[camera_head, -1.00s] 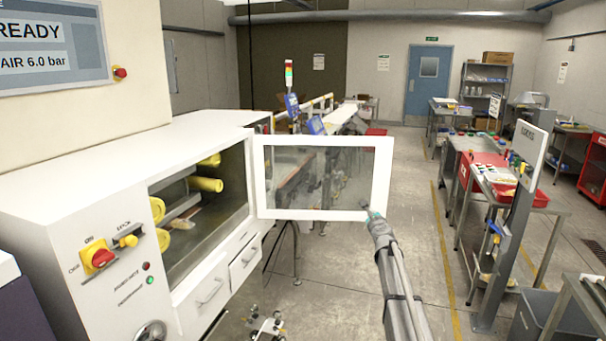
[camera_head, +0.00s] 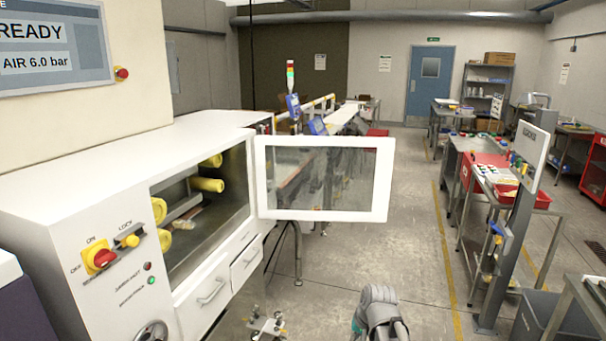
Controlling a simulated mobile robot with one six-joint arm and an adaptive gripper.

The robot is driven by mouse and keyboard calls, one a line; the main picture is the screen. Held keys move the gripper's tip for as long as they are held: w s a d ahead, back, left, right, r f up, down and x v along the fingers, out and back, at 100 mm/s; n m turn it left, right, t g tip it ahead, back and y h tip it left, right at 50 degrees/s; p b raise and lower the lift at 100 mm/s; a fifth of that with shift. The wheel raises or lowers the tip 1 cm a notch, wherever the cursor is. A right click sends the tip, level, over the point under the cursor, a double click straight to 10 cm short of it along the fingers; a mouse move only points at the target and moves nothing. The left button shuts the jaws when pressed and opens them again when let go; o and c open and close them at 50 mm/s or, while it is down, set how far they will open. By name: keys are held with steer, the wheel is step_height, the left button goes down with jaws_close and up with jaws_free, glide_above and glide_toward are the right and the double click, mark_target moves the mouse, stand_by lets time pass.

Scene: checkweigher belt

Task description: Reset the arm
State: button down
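My arm (camera_head: 380,314) shows only at the bottom edge, right of centre, as a folded grey link with a teal band beside it. My gripper's fingers are not visible; they seem to lie below the frame's edge. The arm is apart from the white machine cabinet (camera_head: 90,180) and from its open door (camera_head: 381,180). The door has a white frame and a clear pane and stands swung out to the right. Inside the cabinet are yellow rollers (camera_head: 207,185).
Drawers (camera_head: 211,291) sit under the cabinet opening. A small wheeled object (camera_head: 266,326) is on the floor, lower left of the arm. The floor (camera_head: 410,240) beyond the arm is clear.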

steer(key=s+d+n+g+h, duration=0.2)
steer(key=s, duration=0.7)
steer(key=shift+d+f+n+g, duration=0.3)
steer(key=shift+d+f+n, duration=0.05)
steer(key=shift+f+n, duration=0.1)
